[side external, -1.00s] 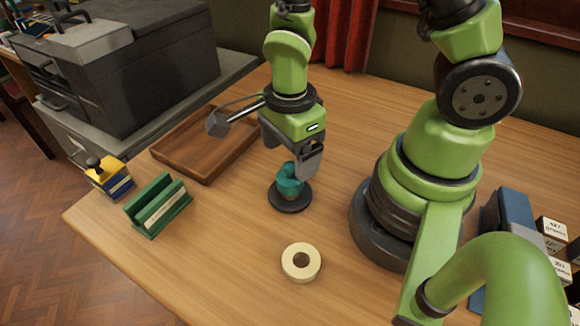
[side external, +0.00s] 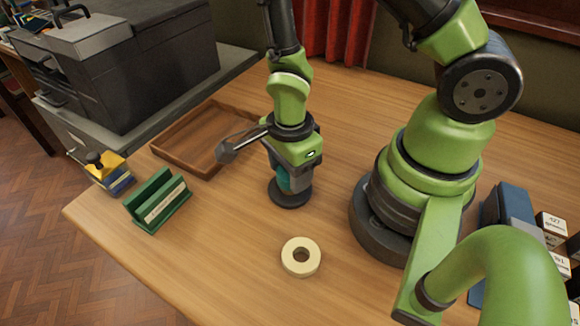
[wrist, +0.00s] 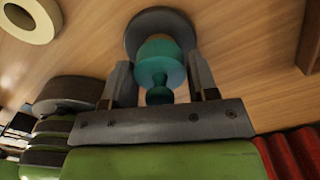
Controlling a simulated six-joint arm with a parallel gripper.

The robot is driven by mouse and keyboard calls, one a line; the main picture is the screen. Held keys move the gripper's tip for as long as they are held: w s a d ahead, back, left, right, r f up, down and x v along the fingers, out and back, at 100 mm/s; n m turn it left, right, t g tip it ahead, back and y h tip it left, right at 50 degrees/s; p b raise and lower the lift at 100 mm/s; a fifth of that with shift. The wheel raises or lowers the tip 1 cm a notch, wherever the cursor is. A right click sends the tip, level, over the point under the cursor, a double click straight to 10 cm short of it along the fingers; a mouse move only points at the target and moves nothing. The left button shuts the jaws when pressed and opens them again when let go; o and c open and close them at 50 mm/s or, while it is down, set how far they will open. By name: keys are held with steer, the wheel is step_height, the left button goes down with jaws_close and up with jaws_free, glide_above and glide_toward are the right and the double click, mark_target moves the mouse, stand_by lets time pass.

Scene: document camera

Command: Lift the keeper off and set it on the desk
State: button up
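The keeper appears to be the teal knobbed piece (side external: 283,179), upright on a round dark base (side external: 290,197) on the desk (side external: 240,235). In the wrist view the teal piece (wrist: 158,68) shows its narrow knob towards my palm, with a tan rounded part (wrist: 160,48) beyond it and the grey base (wrist: 150,20) behind. My gripper (side external: 291,181) is lowered over the piece and hides much of it in the side view. In the wrist view my gripper (wrist: 164,66) has its fingers on either side of the teal piece, very near it. Contact is not clear.
A cream ring (side external: 301,257) lies in front of the base. A shallow wooden tray (side external: 180,166) and a green card holder (side external: 158,202) are at left, a dark box-shaped machine (side external: 140,70) behind. The desk between the ring and the card holder is clear.

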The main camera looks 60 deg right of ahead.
steer(key=shift+c, duration=1)
steer(key=shift+r, duration=0.75)
steer(key=shift+r, duration=1.2)
